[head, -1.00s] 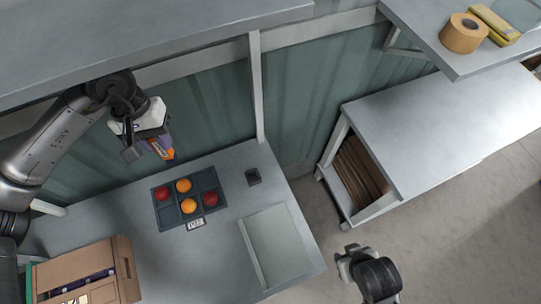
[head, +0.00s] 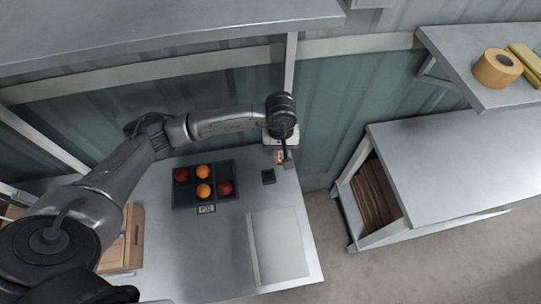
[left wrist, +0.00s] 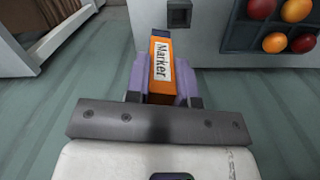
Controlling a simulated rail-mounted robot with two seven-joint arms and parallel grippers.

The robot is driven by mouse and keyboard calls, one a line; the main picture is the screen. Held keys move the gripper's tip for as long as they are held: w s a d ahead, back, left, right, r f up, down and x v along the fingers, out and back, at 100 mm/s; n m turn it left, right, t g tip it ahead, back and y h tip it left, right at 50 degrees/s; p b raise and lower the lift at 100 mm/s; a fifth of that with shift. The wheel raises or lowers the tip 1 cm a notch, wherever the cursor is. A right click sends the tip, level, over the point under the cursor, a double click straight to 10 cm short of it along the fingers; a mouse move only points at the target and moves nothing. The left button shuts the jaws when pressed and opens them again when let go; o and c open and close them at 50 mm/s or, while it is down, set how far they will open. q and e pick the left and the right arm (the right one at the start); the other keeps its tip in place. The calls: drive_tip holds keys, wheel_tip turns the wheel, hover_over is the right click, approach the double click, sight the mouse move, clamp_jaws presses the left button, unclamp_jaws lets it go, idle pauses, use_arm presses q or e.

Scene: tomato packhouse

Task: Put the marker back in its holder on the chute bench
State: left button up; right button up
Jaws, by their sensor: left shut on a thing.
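The marker (left wrist: 160,72) is an orange block-like piece with a white "Marker" label, held between the purple finger pads of my left gripper (left wrist: 163,84) in the left wrist view. In the head view this gripper (head: 281,157) is over the back right of the chute bench (head: 215,255), and the marker is mostly hidden. The holder (head: 268,176) is a small dark square cup on the bench, just left of and below the gripper in the picture. In the left wrist view the holder (left wrist: 179,14) lies beyond the marker's far end, apart from it. My right gripper is out of view.
A dark divided tray (head: 184,197) with red and orange tomatoes lies left of the holder. A pale flat panel (head: 278,245) lies in front. A cardboard box (head: 130,240) is partly behind my arm. A post (head: 290,75) and overhead shelf (head: 150,35) stand close behind.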

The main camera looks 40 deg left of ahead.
use_arm(q)
drive_tip(key=s+a+f+n+b, duration=0.1)
drive_tip(key=a+f+n+b, duration=0.1)
drive_tip(key=f, duration=0.9)
drive_tip(key=shift+s+a+n+y+b, duration=0.3)
drive_tip(key=shift+s+a+y+b, duration=0.1)
drive_tip(key=shift+a+b, duration=0.3)
drive_tip(key=shift+f+b, duration=1.75)
drive_tip(key=shift+f, duration=0.15)
idle(0.5)
drive_tip(key=o, duration=1)
drive_tip(key=shift+c, duration=0.2)
drive_tip(key=c, duration=0.3)
